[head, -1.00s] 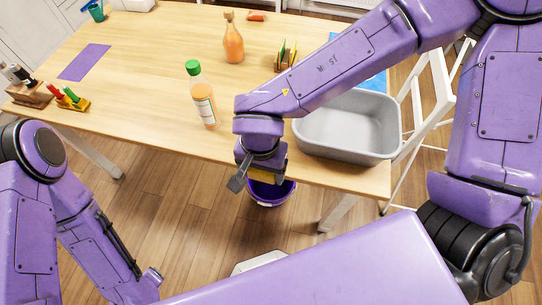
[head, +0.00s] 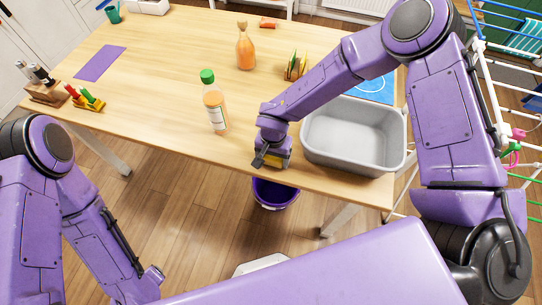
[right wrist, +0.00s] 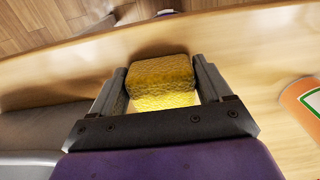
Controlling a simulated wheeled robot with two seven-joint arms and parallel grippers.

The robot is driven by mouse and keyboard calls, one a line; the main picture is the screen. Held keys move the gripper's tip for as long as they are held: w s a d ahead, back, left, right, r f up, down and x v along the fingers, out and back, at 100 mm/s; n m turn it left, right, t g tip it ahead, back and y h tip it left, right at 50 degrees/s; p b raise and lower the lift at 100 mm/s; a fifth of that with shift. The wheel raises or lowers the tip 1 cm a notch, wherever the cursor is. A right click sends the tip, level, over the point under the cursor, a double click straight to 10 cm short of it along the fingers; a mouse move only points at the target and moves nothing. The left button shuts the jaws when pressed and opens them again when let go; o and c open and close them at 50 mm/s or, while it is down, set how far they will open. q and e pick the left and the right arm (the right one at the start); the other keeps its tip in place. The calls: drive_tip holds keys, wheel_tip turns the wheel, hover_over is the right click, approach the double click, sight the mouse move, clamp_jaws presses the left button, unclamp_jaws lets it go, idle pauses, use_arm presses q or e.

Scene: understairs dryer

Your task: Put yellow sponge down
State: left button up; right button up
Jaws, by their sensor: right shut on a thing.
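The yellow sponge (right wrist: 162,82) is between the two fingers of my right gripper (right wrist: 163,85) in the right wrist view, over the wooden table top near its front edge. In the head view my right gripper (head: 271,158) is low at the front of the table (head: 165,120), left of the grey basin. Only a small yellow part of the sponge shows there, behind the dark fingers. I cannot tell whether the sponge touches the table. My left gripper is not clearly in view; only my left arm shows at the lower left.
The grey basin (head: 353,165) stands just right of my right gripper. A green-capped bottle (head: 214,106) stands to its left, and an orange bottle (head: 245,50) farther back. A purple bucket (head: 274,194) is on the floor below the front edge. The table's middle left is clear.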

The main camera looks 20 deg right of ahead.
drive_tip(key=shift+f, duration=0.2)
drive_tip(key=o, duration=0.9)
drive_tip(key=shift+c, duration=0.2)
wheel_tip(320, 180, up, 12)
drive_tip(key=b, duration=0.1)
drive_tip(key=shift+r, duration=0.25)
